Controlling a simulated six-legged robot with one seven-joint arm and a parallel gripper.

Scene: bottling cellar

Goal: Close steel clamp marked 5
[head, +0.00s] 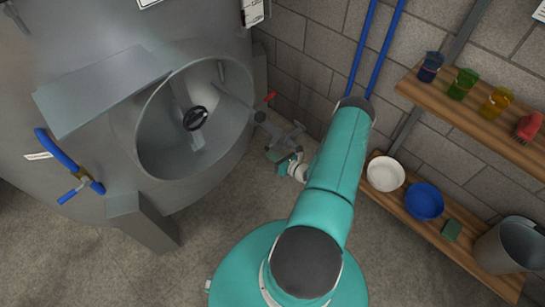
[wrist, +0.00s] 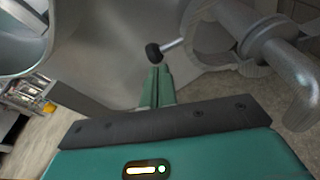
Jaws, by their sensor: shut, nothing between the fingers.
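Steel pipe fittings (head: 278,130) stand beside the tank, low near the wall, in the head view. In the wrist view the grey fittings (wrist: 265,45) fill the upper right. A short steel lever with a black knob (wrist: 154,52) sticks out from them to the left. I can read no mark 5, and I cannot tell for sure which part is the clamp or how it is set. My gripper (wrist: 157,75) is shut and empty, its green fingers just below the black knob; contact cannot be told. In the head view my gripper (head: 284,160) is small, close to the fittings.
The steel tank (head: 90,120) with its round opening (head: 165,125) fills the left. A blue-handled valve (head: 62,155) is on its front. Wooden shelves (head: 470,115) with cups, bowls and a bucket (head: 508,245) line the right wall. Bare floor (head: 180,270) lies in front.

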